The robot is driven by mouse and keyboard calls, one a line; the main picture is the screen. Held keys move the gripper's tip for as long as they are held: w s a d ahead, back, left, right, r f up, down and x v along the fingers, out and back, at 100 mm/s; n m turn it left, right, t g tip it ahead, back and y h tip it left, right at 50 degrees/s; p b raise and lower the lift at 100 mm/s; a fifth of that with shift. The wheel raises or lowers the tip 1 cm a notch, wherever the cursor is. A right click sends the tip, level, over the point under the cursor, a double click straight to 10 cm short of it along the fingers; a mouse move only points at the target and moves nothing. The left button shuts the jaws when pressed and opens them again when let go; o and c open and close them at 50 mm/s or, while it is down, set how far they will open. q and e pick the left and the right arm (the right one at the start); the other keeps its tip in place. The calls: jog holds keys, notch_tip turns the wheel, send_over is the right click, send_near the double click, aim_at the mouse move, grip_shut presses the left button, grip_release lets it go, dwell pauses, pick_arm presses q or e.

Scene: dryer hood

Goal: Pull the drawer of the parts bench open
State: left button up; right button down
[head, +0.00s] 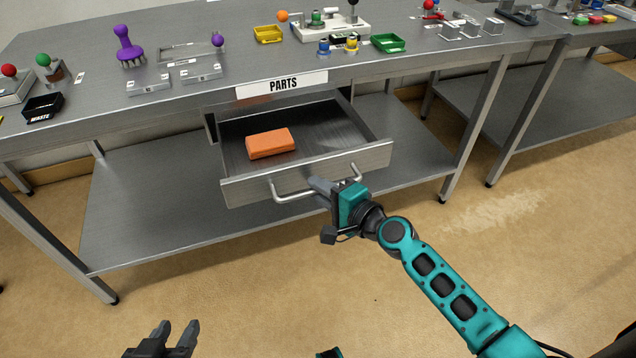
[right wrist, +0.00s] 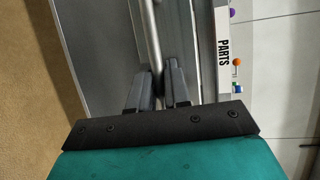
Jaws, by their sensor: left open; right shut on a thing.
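The drawer (head: 345,163) of the parts bench is pulled out under the PARTS label (head: 283,85). An orange block (head: 270,143) lies inside it at the left. A curved metal handle (head: 290,196) runs along the drawer front. My right gripper (head: 318,188) is at the handle's middle and shut on it, hiding part of the bar. In the right wrist view the handle bar (right wrist: 152,45) passes between the fingers (right wrist: 158,88). My left gripper (head: 178,335) is open and empty, low in the head view, above the floor and away from the bench.
The bench top (head: 200,100) carries a purple brush (head: 128,45), a black WASTE bin (head: 43,107), a yellow tray (head: 268,34) and a green tray (head: 388,42). A lower shelf (head: 150,200) lies under the drawer. The floor in front is clear.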

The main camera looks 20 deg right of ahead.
jog(key=shift+s, duration=0.3)
jog(key=c, duration=1.3)
grip_release()
jog(key=shift+o, duration=0.7)
jog(key=shift+s, duration=0.1)
jog(key=b+v, duration=0.1)
jog(key=v, duration=1.1)
jog(key=shift+s+d+r, duration=0.2)
jog(key=shift+s, duration=0.15)
